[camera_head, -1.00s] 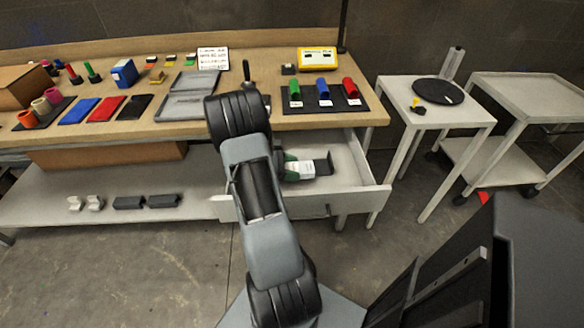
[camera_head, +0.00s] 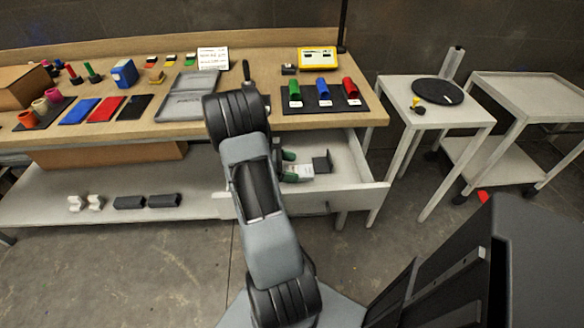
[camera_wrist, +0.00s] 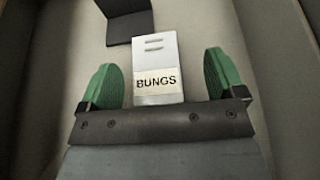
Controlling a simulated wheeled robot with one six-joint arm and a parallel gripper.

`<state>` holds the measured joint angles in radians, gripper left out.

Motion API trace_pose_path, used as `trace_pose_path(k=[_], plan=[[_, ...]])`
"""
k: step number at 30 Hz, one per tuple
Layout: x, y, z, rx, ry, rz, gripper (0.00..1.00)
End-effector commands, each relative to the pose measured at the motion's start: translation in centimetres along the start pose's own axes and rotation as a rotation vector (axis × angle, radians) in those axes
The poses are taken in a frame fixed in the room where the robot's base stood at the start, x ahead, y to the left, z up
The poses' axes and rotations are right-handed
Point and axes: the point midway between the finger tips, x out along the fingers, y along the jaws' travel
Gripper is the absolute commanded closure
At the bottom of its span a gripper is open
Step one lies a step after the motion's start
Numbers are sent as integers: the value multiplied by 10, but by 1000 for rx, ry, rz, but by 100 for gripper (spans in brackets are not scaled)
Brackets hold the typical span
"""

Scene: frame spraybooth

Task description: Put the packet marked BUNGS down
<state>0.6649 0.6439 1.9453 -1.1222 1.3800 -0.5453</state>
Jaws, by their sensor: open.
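The packet marked BUNGS (camera_wrist: 158,58) is pale grey-white with a cream label. It lies in the open drawer (camera_head: 352,186), and also shows in the head view (camera_head: 298,172). My gripper (camera_wrist: 163,80) is open, with one green finger pad on each side of the packet and a visible gap to both. In the head view my arm hides part of the gripper and the drawer's left side.
A black angled piece (camera_wrist: 128,20) stands in the drawer just beyond the packet. The drawer walls rise around my gripper. The workbench top (camera_head: 340,118) with a holder of coloured cylinders is above. A white side table (camera_head: 455,113) stands to the right.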

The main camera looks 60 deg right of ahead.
Motion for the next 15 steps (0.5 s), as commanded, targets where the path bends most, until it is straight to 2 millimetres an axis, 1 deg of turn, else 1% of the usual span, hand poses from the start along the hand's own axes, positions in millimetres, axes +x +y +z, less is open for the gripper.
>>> trace_pose_path(k=[1,6,12,15], plan=[[-12,1,-1,0,0,6,11],[-48,1,0,3,0,7,11],[-84,1,0,5,-1,6,11],[-97,1,0,5,-1,6,11]])
